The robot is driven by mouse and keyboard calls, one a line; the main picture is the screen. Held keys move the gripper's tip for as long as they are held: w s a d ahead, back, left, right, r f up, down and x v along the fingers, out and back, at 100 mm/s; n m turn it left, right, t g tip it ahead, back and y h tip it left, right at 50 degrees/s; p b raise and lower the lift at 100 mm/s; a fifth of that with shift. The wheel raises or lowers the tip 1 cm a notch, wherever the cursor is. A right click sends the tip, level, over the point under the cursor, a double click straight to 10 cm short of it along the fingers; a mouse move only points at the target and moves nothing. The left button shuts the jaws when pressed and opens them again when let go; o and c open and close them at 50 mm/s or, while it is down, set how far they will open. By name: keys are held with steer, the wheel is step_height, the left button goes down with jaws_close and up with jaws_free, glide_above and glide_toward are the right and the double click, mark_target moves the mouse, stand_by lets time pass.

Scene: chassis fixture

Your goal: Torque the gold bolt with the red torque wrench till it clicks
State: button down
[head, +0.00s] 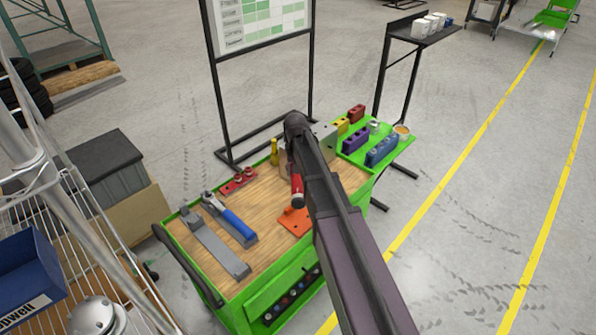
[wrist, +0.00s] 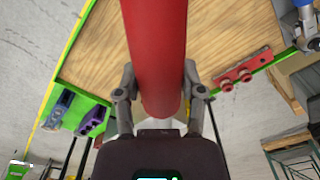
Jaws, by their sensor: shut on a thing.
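The red torque wrench shows in the wrist view as a thick red handle (wrist: 157,45) running up out of the frame. My gripper (wrist: 160,85) has one finger on each side of this handle and is shut on it. In the head view, part of the red handle (head: 296,184) with a dark end shows beside my arm, above the worktop. My arm hides most of the gripper there. I cannot make out the gold bolt in either view. The wrench's head is out of sight, so I cannot tell whether it touches anything.
The green cart's wooden top (head: 262,262) holds a blue-handled wrench (head: 232,222), a long grey block (head: 215,245), a red holder (head: 238,182) and an orange plate (head: 295,222). Coloured blocks (head: 381,150) stand on the right side shelf. A framed board stands behind.

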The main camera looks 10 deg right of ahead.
steer(key=shift+r, duration=0.1)
steer(key=shift+r+p, duration=2.4)
steer(key=shift+p, duration=0.1)
